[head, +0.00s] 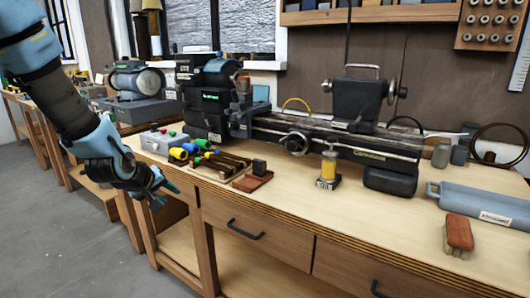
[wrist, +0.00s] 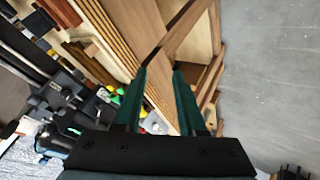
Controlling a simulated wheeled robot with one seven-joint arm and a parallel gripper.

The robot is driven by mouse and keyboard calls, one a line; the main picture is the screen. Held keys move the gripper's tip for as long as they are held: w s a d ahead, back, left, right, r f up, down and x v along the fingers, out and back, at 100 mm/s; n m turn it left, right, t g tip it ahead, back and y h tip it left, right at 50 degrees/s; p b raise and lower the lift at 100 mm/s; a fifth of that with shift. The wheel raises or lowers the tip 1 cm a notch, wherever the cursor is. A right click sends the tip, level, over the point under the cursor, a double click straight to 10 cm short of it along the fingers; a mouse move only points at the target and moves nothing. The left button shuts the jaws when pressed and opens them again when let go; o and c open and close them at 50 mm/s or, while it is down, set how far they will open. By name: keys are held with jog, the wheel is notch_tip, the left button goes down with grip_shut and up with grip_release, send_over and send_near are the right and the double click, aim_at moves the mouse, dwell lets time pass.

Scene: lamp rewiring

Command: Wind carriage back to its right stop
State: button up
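A small dark lathe stands along the back of the workbench, with its headstock (head: 205,95) at the left and a long bed (head: 335,140) running right. A round handwheel (head: 296,143) with a pale rim sits on the front of the bed near its left part; it appears to belong to the carriage, whose outline is hard to make out. The tailstock (head: 365,98) stands on the right part of the bed. My gripper (head: 167,195) is low at the bench's left front, well apart from the handwheel. In the wrist view my gripper (wrist: 159,75) is open and empty, its two green fingers apart.
Colored-handled tools (head: 190,150), a dark block on a brown base (head: 255,178) and a yellow oiler (head: 328,168) lie in front of the lathe. A brush (head: 458,236) and a blue-grey tray (head: 485,205) are at the right. The front middle benchtop is clear.

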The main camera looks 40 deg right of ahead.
jog(key=s+d+r+n+h, duration=0.1)
jog(key=s+d+r+h, duration=0.15)
jog(key=d, duration=0.65)
jog(key=s+d+r+n+h, duration=0.1)
jog(key=s+d+h, duration=0.25)
jog(key=d, duration=0.55)
jog(key=n+g+h, duration=0.1)
jog(key=n+h, duration=0.1)
jog(key=h, duration=0.3)
send_near(281, 142)
jog(key=d, duration=0.1)
jog(key=b+x, duration=0.1)
jog(key=x, duration=0.7)
jog(key=shift+w, duration=0.3)
jog(key=shift+r, duration=0.1)
jog(key=shift+c, duration=0.2)
grip_shut()
jog(key=shift+s, duration=0.1)
